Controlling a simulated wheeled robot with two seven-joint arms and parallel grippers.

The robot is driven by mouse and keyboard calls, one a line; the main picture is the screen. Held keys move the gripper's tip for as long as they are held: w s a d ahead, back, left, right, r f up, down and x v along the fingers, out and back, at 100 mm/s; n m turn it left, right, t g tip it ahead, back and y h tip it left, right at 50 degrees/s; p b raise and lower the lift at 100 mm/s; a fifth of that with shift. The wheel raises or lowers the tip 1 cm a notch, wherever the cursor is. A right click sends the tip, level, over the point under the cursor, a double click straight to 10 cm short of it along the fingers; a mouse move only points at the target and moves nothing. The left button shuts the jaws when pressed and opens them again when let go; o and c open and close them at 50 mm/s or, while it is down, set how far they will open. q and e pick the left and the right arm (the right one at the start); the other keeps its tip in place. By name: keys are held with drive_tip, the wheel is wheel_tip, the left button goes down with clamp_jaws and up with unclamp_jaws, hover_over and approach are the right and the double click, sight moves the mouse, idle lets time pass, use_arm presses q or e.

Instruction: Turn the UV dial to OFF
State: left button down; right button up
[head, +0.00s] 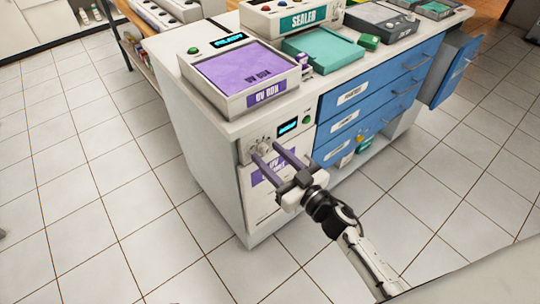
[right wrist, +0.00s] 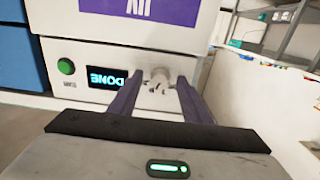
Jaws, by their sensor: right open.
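The UV dial (head: 263,145) is a small pale knob on the front panel of the white UV cabinet (head: 224,186). Beside it are a display (head: 288,126) and a green button (head: 307,119). In the right wrist view, which is upside down, the dial (right wrist: 160,77) shows between my finger ends, and the display (right wrist: 91,78) reads DONE. My right gripper (head: 268,154) is open, its two dark fingers pointing at the panel. I cannot tell whether they touch the dial, or which setting it points to. My left gripper is out of view.
A purple-topped UV box (head: 246,80) stands on the counter above the panel. A sealer (head: 292,18) and a teal tray (head: 324,50) are behind it. Tiled floor in front is clear.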

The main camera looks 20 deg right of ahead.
drive_tip(key=shift+w+a, duration=0.1)
drive_tip(key=shift+w, duration=0.1)
drive_tip(key=shift+c, duration=0.2)
drive_tip(key=c, duration=1)
